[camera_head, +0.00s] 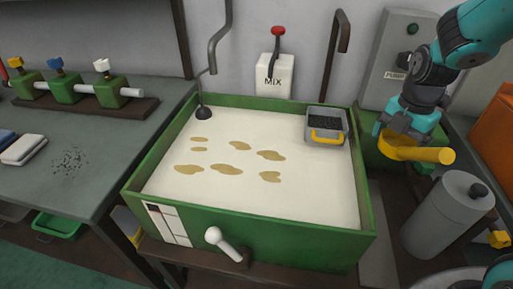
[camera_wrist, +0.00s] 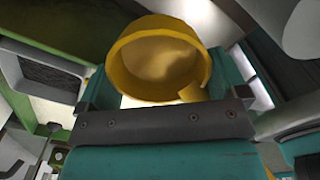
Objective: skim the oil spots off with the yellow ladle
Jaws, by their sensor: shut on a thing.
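The yellow ladle (camera_head: 405,151) is in my gripper (camera_head: 397,130), held in the air to the right of the green tank (camera_head: 240,232). In the wrist view the round ladle (camera_wrist: 122,75) sits between the two teal fingers of my gripper (camera_wrist: 165,92). Several flat brown oil spots (camera_head: 226,169) lie on the pale liquid (camera_head: 300,200), in the left and middle of the tank. The ladle is outside the tank and apart from the liquid. The inside of its bowl is hidden in the head view.
A grey box with dark content and a yellow handle (camera_head: 327,135) sits at the tank's back right corner. A grey cylinder (camera_head: 447,217) stands below and right of the ladle. A white lever (camera_head: 222,243) is on the tank's front. Pipes and a MIX box (camera_head: 274,77) stand behind.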

